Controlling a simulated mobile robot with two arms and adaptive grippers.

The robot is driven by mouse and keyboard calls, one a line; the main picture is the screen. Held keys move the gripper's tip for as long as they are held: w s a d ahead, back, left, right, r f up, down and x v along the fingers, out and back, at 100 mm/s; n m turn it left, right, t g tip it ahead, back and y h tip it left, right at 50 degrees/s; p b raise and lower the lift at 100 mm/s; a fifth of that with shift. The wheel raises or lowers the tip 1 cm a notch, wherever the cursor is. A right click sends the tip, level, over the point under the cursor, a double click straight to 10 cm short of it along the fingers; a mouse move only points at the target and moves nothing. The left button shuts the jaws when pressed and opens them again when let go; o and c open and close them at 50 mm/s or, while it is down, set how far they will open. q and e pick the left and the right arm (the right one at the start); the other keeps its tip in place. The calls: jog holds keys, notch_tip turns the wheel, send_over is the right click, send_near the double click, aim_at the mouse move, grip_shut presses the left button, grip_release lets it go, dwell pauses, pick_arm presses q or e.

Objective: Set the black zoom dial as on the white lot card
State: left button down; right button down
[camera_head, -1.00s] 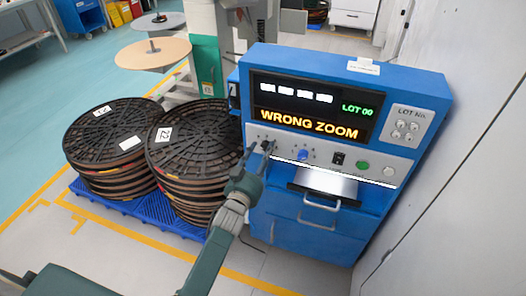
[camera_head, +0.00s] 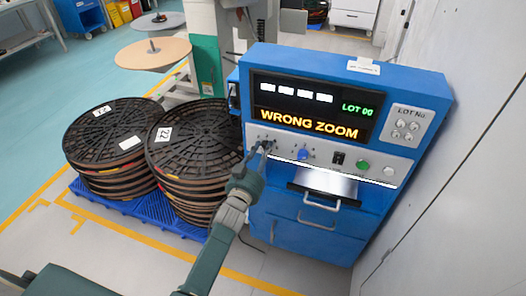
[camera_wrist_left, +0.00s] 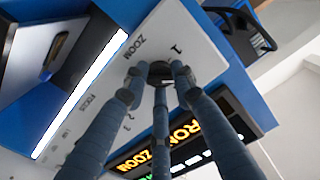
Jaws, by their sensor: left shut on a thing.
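The black zoom dial (camera_wrist_left: 160,72) sits on the white control panel beside the printed word ZOOM in the left wrist view. The fingers of my left gripper (camera_wrist_left: 162,88) are closed around it. In the head view my left gripper (camera_head: 262,150) reaches the panel's left end and mostly hides the dial. Its pointer setting cannot be read. The blue machine's display (camera_head: 310,107) reads WRONG ZOOM and LOT 00. A white card (camera_head: 363,66) lies on the machine's top; its print is too small to read. My right gripper is not in view.
A blue dial (camera_head: 303,155), a black switch (camera_head: 338,158), a green button (camera_head: 363,163) and a white knob (camera_head: 389,171) line the panel. Several small knobs (camera_head: 406,125) sit at its right. Reel stacks (camera_head: 190,135) stand left on a blue pallet.

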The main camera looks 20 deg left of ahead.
pick_arm(q)
jog(key=m+b, duration=0.1)
jog(key=m, duration=0.4)
jog(key=shift+m+b, duration=0.45)
jog(key=shift+m, duration=1.65)
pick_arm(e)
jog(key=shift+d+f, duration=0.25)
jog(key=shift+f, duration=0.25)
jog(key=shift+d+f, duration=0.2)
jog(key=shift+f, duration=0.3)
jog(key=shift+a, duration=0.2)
pick_arm(q)
jog(key=c, duration=1.4)
grip_release()
jog(key=shift+s, duration=0.1)
jog(key=shift+s+f, duration=0.1)
jog(key=shift+s, duration=0.3)
jog(key=s, duration=1.1)
jog(key=shift+a, duration=0.15)
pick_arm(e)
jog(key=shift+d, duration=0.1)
